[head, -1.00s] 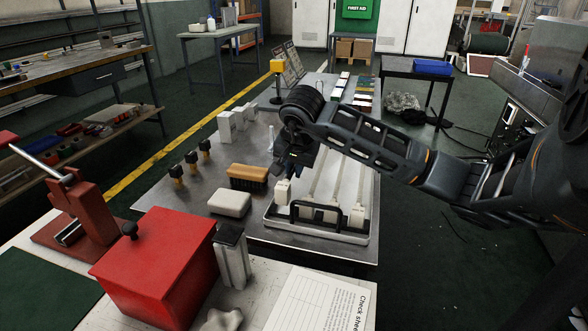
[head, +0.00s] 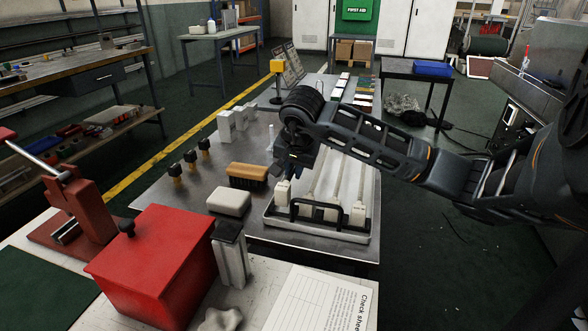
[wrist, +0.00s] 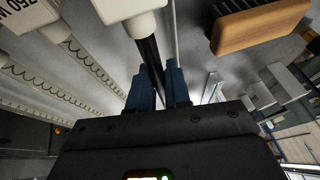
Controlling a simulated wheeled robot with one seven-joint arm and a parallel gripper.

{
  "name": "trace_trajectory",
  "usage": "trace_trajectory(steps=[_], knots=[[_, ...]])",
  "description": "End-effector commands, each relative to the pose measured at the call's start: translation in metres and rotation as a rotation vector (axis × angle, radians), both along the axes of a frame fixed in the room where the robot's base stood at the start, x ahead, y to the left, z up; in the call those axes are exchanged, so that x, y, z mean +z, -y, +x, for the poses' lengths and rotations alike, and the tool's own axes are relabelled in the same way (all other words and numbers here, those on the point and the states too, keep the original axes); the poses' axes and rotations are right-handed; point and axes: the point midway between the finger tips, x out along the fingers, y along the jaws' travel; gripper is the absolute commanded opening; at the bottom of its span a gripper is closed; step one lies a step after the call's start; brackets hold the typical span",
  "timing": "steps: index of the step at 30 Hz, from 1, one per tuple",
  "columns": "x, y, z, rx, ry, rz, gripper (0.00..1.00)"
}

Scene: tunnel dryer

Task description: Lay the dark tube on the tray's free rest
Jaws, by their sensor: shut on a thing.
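My gripper (head: 292,172) is above the left side of the tray (head: 308,239) in the head view, fingers pointing down. In the wrist view its blue fingers (wrist: 162,88) are shut on the dark tube (wrist: 149,54). The tube is not clear in the head view, hidden by the gripper. Pale tubes (head: 339,182) lie lengthwise in the tray, to the right.
A brown brush (head: 247,176) and a white block (head: 229,202) lie left of the tray. Dark-topped pegs (head: 190,160) and white blocks (head: 225,127) stand farther left. A red box (head: 155,265) is at the front. The tray's black handle (head: 318,205) rises at its near end.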

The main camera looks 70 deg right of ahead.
Motion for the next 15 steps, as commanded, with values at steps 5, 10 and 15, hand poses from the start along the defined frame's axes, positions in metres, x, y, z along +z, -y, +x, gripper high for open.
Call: trace_trajectory(steps=[5, 10, 15], knots=[[-0.0042, 0.0000, 0.0001, 0.001, 0.000, 0.000, 0.00], [-0.0072, -0.0002, 0.0001, 0.001, 0.000, 0.000, 0.00], [-0.0101, -0.0002, 0.0001, 0.002, -0.001, 0.000, 0.00]])
